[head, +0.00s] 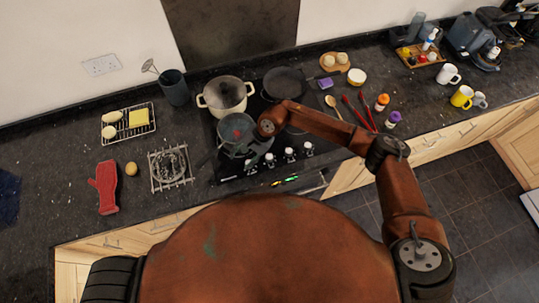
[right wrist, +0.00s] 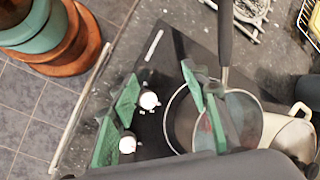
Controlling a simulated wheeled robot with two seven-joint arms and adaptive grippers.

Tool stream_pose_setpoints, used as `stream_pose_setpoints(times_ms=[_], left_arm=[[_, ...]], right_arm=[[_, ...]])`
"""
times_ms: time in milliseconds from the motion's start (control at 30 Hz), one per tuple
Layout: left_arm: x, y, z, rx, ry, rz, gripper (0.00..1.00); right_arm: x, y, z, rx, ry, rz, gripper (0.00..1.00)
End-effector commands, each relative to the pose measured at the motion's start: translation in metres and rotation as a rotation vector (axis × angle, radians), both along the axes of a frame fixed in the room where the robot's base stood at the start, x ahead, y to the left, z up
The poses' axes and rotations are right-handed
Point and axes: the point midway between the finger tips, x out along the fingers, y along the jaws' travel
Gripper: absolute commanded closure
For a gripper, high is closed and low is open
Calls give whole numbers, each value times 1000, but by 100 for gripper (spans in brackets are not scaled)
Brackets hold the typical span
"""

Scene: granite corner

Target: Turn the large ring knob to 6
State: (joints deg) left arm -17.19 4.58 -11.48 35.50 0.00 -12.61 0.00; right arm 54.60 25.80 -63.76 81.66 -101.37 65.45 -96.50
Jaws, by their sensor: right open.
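A row of several white-capped control knobs runs along the front of the black cooktop (head: 226,172). In the head view they include the leftmost knob (head: 251,169) and the rightmost knob (head: 308,147). I cannot tell which is the large ring knob, and no dial numbers are readable. My right gripper (head: 258,150) is over the front left of the cooktop. In the right wrist view its green-padded fingers (right wrist: 160,102) are open, with one knob (right wrist: 149,100) and another knob (right wrist: 128,145) showing between them, not gripped. My left gripper is out of view.
A lidded saucepan (right wrist: 243,112) sits close by the right gripper, its long handle (right wrist: 225,35) reaching left in the head view. A cream pot (head: 226,93) and dark frying pan (head: 284,82) stand behind. A wire trivet (head: 170,167) and red mitt (head: 106,187) lie left.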

Motion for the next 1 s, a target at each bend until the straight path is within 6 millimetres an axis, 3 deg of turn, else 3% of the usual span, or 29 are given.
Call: stream_pose_setpoints(times_ms=[33,100,200,267,733,1000], left_arm=[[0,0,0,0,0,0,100],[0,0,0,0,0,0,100],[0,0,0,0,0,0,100],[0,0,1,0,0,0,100],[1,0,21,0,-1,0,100],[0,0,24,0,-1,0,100]], right_arm=[[20,-30,-9,-125,-60,58,57],[39,-66,-17,-257,-108,118,57],[55,-97,-19,-373,-140,165,57],[59,-106,-21,-405,-148,179,57],[61,-106,-82,-418,-147,184,57],[61,-105,-97,-417,-150,184,57]])
